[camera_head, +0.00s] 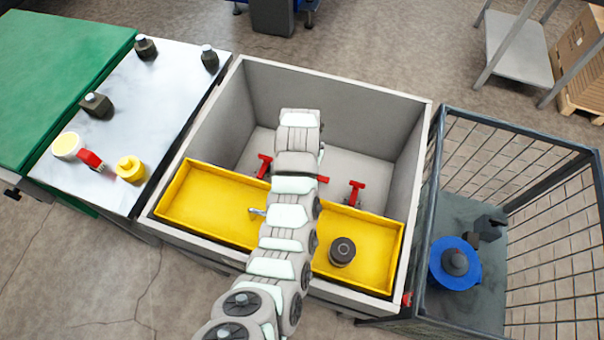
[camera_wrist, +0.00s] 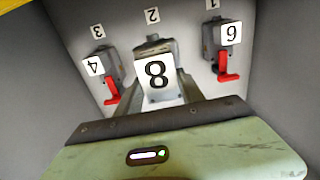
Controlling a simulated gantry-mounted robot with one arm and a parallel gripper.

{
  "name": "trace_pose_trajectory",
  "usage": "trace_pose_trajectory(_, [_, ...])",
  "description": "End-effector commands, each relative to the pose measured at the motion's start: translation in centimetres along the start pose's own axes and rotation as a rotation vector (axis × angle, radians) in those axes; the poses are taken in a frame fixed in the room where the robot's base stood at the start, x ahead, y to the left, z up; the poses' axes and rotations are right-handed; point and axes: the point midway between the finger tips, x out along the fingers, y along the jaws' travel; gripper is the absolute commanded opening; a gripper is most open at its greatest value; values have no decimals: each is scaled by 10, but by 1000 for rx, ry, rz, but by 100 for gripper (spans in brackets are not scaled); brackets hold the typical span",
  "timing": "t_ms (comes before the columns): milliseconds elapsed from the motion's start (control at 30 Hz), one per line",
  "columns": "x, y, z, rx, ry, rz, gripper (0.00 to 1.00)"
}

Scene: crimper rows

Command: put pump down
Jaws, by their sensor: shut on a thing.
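The pump (camera_wrist: 152,47) with the white plate marked 8 is a grey block in the middle of the wrist view, between two similar units. My gripper (camera_wrist: 163,92) is shut on it, one finger on each side, low in the grey bin (camera_head: 346,95). Its underside is hidden, so I cannot tell whether it touches the floor. A unit marked 4 (camera_wrist: 105,65) stands to its left and one marked 6 (camera_wrist: 226,40) to its right, both with red levers. In the head view my arm covers my gripper and most of the pump.
Number tags 3, 2 and 1 sit behind the units. A yellow tray (camera_head: 205,204) spans the bin's near side and holds a dark round part (camera_head: 342,250). A white-topped bench (camera_head: 150,105) stands left, a wire cage (camera_head: 520,160) right. Bin walls rise closely around.

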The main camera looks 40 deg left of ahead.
Motion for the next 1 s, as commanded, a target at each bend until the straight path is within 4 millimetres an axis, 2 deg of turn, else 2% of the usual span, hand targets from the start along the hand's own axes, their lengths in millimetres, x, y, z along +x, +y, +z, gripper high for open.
trace_pose_trajectory(33, [15,0,1,-1,-5,1,0])
trace_pose_trajectory(300, [77,0,2,0,-6,1,0])
trace_pose_trajectory(467, [106,0,2,0,-6,0,0])
trace_pose_trajectory(600, [117,-1,-1,-2,1,-2,0])
trace_pose_trajectory(867, [126,-1,0,-1,-1,-1,0])
trace_pose_trajectory(1000, [140,-2,-1,0,2,-2,0])
